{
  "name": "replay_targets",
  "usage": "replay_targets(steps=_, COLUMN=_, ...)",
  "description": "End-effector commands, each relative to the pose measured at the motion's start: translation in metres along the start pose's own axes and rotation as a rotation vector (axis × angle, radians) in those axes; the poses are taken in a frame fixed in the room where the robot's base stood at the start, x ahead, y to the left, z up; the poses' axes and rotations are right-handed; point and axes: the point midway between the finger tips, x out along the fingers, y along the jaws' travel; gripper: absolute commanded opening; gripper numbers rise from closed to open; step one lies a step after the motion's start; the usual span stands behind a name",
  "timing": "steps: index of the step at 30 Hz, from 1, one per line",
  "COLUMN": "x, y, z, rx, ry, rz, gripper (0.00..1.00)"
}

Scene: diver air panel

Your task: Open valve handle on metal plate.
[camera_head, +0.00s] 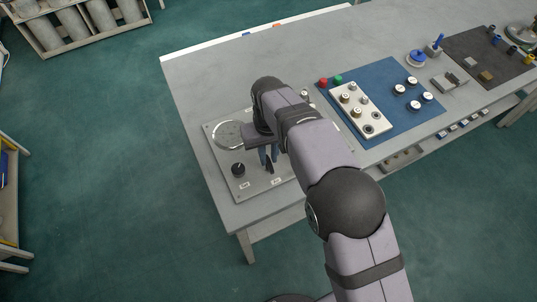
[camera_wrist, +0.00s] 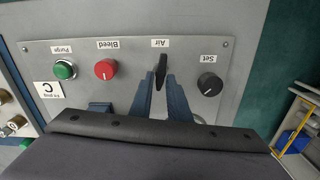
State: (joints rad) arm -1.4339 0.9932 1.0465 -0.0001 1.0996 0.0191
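The metal plate (camera_head: 215,155) lies on the near left of the grey table; it fills much of the wrist view (camera_wrist: 215,55). The black valve handle (camera_wrist: 161,66) under the "Air" label is a narrow lever pointing up and down in the wrist view. My gripper (camera_wrist: 160,82) reaches over the plate with its two blue-grey fingers on either side of the handle's lower part. The fingers are apart, with plate showing between them; whether either touches the handle is unclear. In the head view my gripper (camera_head: 268,160) is over the plate, and my arm hides part of it.
A black "Set" knob (camera_wrist: 210,84), a red "Bleed" knob (camera_wrist: 105,69) and a green "Purge" knob (camera_wrist: 65,69) flank the handle. A round gauge (camera_head: 228,135) is on the plate's far side. A blue mat (camera_head: 395,125) with several fittings lies to the right.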

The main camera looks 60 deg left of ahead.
Motion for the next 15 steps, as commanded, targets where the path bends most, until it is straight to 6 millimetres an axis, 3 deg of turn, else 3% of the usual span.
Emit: replay_targets(steps=15, x=-0.0079, y=0.0000, z=-0.0005, rx=0.001, ry=0.001, rz=0.000, gripper=0.29)
